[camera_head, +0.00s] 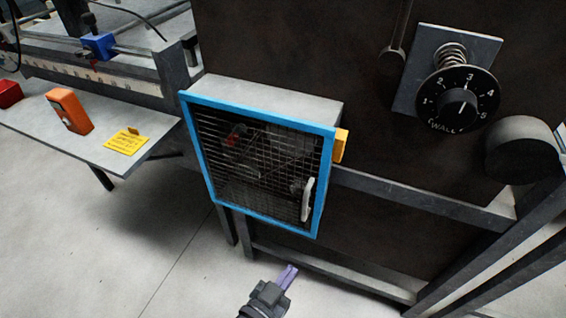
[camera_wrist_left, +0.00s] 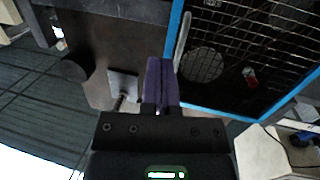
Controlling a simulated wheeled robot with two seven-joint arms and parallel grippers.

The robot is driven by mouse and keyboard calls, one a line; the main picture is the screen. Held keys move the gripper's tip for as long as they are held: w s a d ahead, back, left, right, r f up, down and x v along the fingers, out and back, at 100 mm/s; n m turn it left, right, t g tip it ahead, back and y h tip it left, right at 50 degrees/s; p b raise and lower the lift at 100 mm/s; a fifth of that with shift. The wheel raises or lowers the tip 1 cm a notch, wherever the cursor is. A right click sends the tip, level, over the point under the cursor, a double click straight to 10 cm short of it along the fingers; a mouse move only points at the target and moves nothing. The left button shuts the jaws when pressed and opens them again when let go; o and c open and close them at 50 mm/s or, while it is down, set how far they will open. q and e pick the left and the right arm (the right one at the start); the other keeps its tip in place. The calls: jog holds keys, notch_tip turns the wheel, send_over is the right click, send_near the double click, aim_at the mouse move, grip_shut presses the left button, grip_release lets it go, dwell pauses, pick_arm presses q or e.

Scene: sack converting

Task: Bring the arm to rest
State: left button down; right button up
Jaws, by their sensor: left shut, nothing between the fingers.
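My left gripper (camera_head: 288,276) is at the bottom middle of the head view, in front of and below a blue-framed mesh door. Its purple fingers are shut with nothing between them. In the left wrist view the shut fingers (camera_wrist_left: 160,82) point toward the machine, with the door's handle close to their right in the picture. I see no contact with the door. My right gripper is in neither view.
The blue-framed mesh door (camera_head: 328,180) closes a grey box and has a pale handle (camera_head: 307,199). A numbered dial (camera_head: 457,101) is on the dark machine wall. A table (camera_head: 60,128) at left holds an orange block (camera_head: 70,110) and a yellow note (camera_head: 126,142). The floor at lower left is clear.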

pick_arm(q)
jog(key=s+a+f+n+g+y, duration=0.1)
jog(key=s+a+f+g+y, duration=0.25)
jog(key=s+a+f, duration=0.45)
jog(key=s+a+f+n+g+y, duration=0.2)
jog(key=s+a+f+g+y, duration=0.15)
jog(key=s+a+f, duration=0.45)
jog(key=s+a+f+g+y, duration=0.2)
jog(key=s+a+f+g, duration=0.1)
jog(key=s, duration=0.5)
jog(key=s+a+f+n+g+y, duration=0.1)
jog(key=s+a+f+g, duration=0.2)
jog(key=s, duration=0.6)
jog(key=shift+s+a+g+y, duration=0.2)
jog(key=shift+a+g+y, duration=0.2)
jog(key=shift+a, duration=0.25)
